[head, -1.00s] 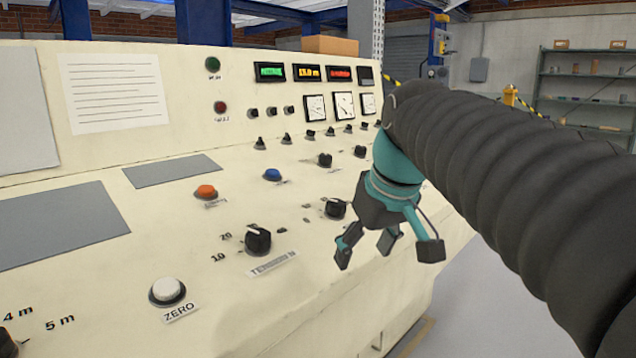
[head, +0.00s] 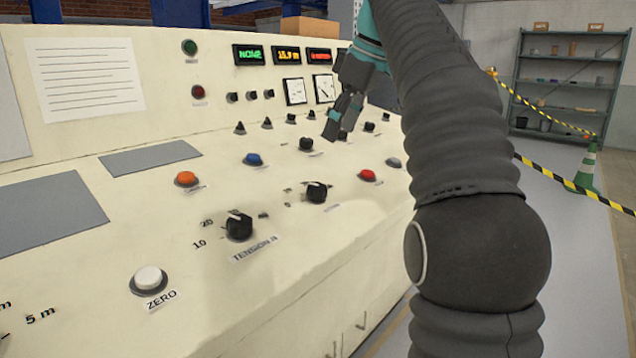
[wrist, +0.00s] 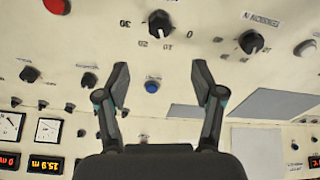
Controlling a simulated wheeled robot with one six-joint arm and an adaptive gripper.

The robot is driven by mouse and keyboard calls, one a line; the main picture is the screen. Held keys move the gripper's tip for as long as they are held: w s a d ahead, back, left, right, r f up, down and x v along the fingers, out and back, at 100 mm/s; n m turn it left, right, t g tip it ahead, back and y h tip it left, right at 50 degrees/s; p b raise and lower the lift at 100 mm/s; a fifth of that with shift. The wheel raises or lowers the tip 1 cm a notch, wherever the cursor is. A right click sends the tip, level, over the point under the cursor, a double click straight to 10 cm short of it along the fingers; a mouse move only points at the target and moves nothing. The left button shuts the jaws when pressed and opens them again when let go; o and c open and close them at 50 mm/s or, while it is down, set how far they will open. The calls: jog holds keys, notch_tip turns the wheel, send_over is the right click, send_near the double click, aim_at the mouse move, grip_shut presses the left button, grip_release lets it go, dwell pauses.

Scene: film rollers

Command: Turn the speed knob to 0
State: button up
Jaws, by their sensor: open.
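A black knob (wrist: 160,22) with a scale reading 0, 10, 20 and 30 lies near the top edge of the upside-down wrist view. It appears to be the black knob (head: 317,191) right of the tension knob (head: 239,226) in the head view. I cannot read a speed label on any knob. My gripper (wrist: 160,72) is open and empty, fingers spread, with the scaled knob beyond the gap between them. In the head view my gripper (head: 341,117) is above the panel's far part, apart from that knob.
The sloping cream console (head: 120,230) carries a blue button (head: 253,159), an orange button (head: 186,179), a red button (head: 368,175), a white ZERO button (head: 148,280) and several small black knobs. Gauges and displays (head: 249,55) stand at the back. Striped tape (head: 560,178) is at the right.

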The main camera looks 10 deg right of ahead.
aim_at(317, 185)
jog(key=b+x, duration=0.4)
jog(key=x, duration=0.9)
jog(key=shift+s, duration=0.1)
jog(key=c, duration=1.1)
